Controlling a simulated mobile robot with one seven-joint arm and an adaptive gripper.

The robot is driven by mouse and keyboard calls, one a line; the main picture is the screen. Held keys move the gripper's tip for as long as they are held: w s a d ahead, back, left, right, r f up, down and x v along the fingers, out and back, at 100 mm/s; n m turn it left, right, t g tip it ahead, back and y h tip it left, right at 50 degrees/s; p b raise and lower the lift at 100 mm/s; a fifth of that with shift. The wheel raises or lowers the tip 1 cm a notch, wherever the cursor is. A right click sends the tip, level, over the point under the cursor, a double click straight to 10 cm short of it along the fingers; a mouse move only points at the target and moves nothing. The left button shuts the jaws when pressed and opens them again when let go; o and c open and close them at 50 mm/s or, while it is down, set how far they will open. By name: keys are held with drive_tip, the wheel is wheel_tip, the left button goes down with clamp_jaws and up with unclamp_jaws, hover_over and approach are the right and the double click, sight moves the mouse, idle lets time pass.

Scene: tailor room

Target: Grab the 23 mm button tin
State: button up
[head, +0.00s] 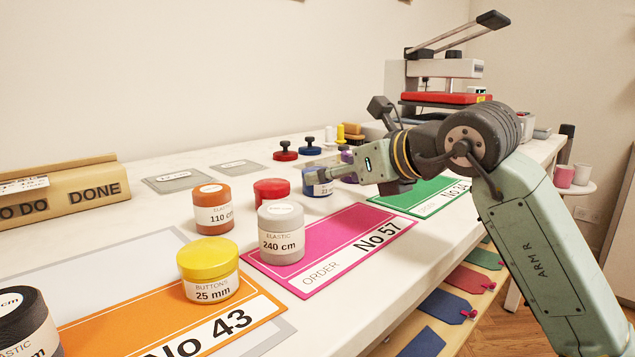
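A blue-lidded tin (319,189) with a white label stands on the white table, behind the pink No 57 card. Its label is small and partly hidden, and the size on it looks like 23 mm but is hard to read. My gripper (311,175) reaches in from the right, its fingers pointing left, over or in front of the tin's top. The fingers cover part of the tin's lid. I cannot tell whether they touch the tin or how far apart they are.
A red-lidded tin (271,191) stands close left of the blue one. An orange 110 cm tin (213,209), a grey elastic 240 cm tin (281,233) and a yellow buttons 25 mm tin (208,270) stand nearer. A purple item (347,155) is just behind my gripper.

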drive_tip(key=x, duration=0.4)
drive_tip(key=shift+w+a, duration=0.2)
drive_tip(key=shift+w, duration=0.05)
drive_tip(key=shift+c, duration=0.2)
drive_tip(key=c, duration=1.3)
